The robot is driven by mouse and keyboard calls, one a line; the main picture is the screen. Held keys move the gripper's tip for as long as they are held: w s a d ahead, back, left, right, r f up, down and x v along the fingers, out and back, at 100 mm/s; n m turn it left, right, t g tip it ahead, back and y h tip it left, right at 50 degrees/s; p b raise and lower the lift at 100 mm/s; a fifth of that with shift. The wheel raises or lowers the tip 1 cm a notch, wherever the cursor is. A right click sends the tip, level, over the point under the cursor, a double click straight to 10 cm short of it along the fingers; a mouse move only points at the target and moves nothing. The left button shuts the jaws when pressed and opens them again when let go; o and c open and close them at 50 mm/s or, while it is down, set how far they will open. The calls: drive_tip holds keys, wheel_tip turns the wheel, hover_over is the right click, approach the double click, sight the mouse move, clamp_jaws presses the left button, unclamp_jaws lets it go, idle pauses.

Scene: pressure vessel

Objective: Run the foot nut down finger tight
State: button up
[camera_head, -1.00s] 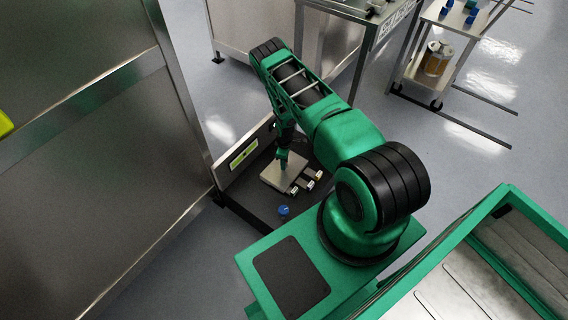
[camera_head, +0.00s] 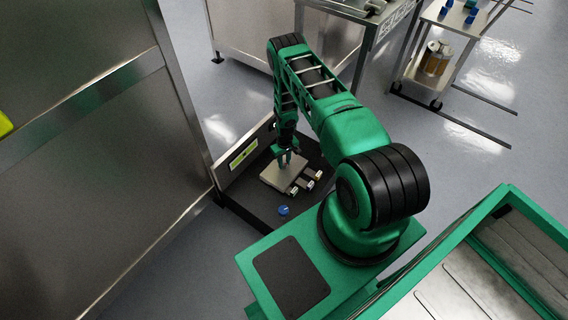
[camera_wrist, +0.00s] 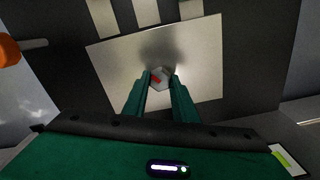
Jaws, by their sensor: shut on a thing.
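In the wrist view, a small pale nut with a red mark (camera_wrist: 158,77) sits between the tips of my gripper (camera_wrist: 162,80), over a light metal plate (camera_wrist: 205,60). The two green fingers are close on either side of it, and my gripper is shut on the nut. In the head view, my gripper (camera_head: 285,160) points down at the metal plate (camera_head: 274,178) on the dark base. The nut is too small to see there. I cannot tell how far down the nut sits.
A blue knob (camera_head: 283,210) stands on the dark base in front of the plate. Small blocks (camera_head: 305,184) lie beside the plate. A panel with a yellow-green label (camera_head: 243,154) stands behind it. A tall metal wall (camera_head: 90,140) is at left. An orange thing (camera_wrist: 8,52) shows in the wrist view.

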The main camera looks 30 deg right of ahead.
sight(284, 163)
drive_tip(key=shift+d+m, duration=0.15)
drive_tip(key=shift+m, duration=0.45)
drive_tip(key=o, duration=1)
drive_tip(key=shift+o, duration=0.2)
drive_tip(key=shift+r, duration=0.1)
wheel_tip(284, 163, up, 11)
drive_tip(key=shift+f, duration=0.2)
drive_tip(key=shift+w, duration=0.1)
